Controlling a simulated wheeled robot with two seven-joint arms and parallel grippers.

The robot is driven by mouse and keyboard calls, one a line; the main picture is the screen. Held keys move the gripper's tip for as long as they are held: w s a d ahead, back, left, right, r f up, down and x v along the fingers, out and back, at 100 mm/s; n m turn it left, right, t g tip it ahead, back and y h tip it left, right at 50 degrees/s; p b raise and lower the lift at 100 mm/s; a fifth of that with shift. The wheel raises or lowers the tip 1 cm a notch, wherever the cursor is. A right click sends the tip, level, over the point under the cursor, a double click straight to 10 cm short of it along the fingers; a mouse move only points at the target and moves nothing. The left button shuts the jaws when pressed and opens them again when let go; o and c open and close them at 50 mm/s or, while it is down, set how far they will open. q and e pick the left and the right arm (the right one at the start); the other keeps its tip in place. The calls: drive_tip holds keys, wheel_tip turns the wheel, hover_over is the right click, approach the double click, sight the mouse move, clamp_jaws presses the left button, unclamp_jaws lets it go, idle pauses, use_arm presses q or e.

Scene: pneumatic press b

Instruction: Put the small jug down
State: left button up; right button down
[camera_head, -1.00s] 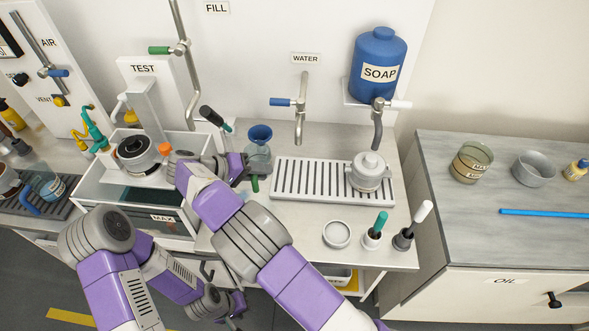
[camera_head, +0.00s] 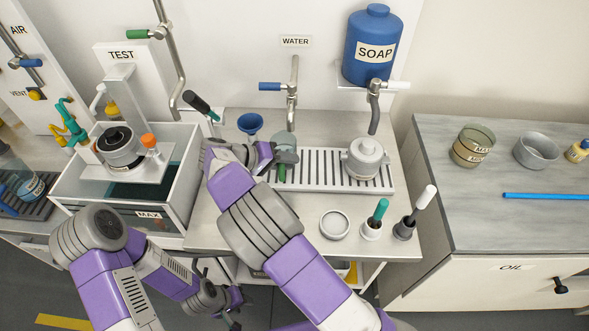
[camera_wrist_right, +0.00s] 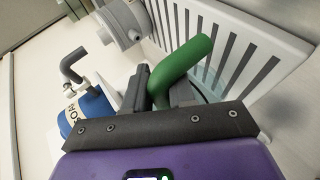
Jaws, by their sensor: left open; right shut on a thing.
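The small jug (camera_head: 287,157) is a see-through vessel with a green handle. In the head view it is at the left end of the slatted drain tray (camera_head: 330,181), partly behind my right gripper (camera_head: 270,156). That gripper is shut on the green handle, which shows large between the fingers in the right wrist view (camera_wrist_right: 186,66). Most of the jug's body is hidden there, and I cannot tell whether its base touches the tray. My left gripper (camera_head: 232,308) is open and empty, low in front of the bench.
A lidded grey pot (camera_head: 366,160) stands on the tray's right end. The water tap (camera_head: 291,95) hangs above the tray. A round white dish (camera_head: 334,225) and two brush holders stand in front. The tray's middle is clear.

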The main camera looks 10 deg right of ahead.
drive_tip(key=shift+w+d, duration=0.2)
drive_tip(key=shift+d, duration=0.9)
drive_tip(key=shift+d+f, duration=0.1)
drive_tip(key=shift+f, duration=0.05)
wheel_tip(320, 180, down, 3)
drive_tip(key=shift+f+b, duration=0.2)
drive_tip(key=shift+b, duration=0.8)
drive_tip(key=shift+r, duration=0.1)
drive_tip(key=c, duration=0.9)
unclamp_jaws()
drive_tip(key=shift+c, duration=0.2)
